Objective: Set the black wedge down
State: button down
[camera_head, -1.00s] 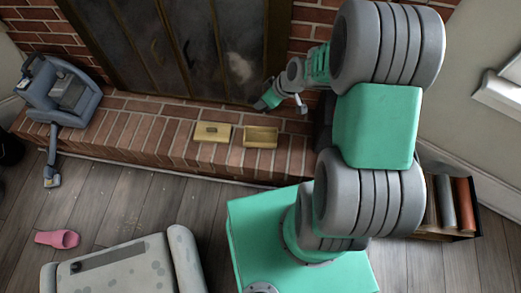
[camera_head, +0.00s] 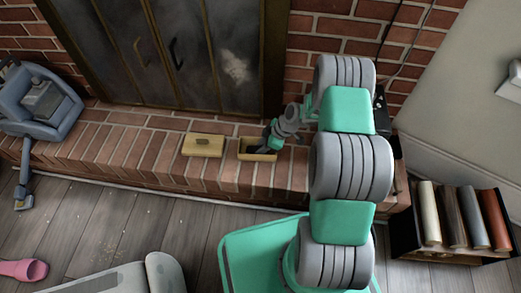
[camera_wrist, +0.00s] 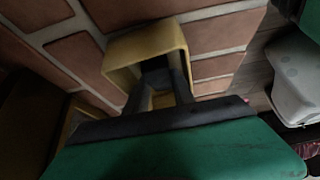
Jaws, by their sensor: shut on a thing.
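My gripper (camera_head: 266,149) points down into the open yellow box (camera_head: 244,155) on the brick hearth. In the wrist view, the two dark fingers of my gripper (camera_wrist: 156,80) reach inside the yellow box walls (camera_wrist: 118,62). A small black shape (camera_wrist: 154,63) shows at the fingertips, most likely the black wedge held between them. It is mostly hidden by the fingers and shadow, and I cannot tell whether it touches the box floor. In the head view the wedge cannot be made out.
A yellow lid-like piece with a small knob (camera_head: 203,145) lies left of the box on the hearth (camera_head: 130,150). The dark fireplace doors (camera_head: 180,50) stand close behind. A blue-grey machine (camera_head: 40,100) is at left. A crate with several rolls (camera_head: 460,250) is at right.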

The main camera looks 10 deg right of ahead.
jog(key=shift+f, duration=0.1)
jog(key=shift+f, duration=0.15)
jog(key=c, duration=1.3)
grip_release()
jog(key=shift+c, duration=0.2)
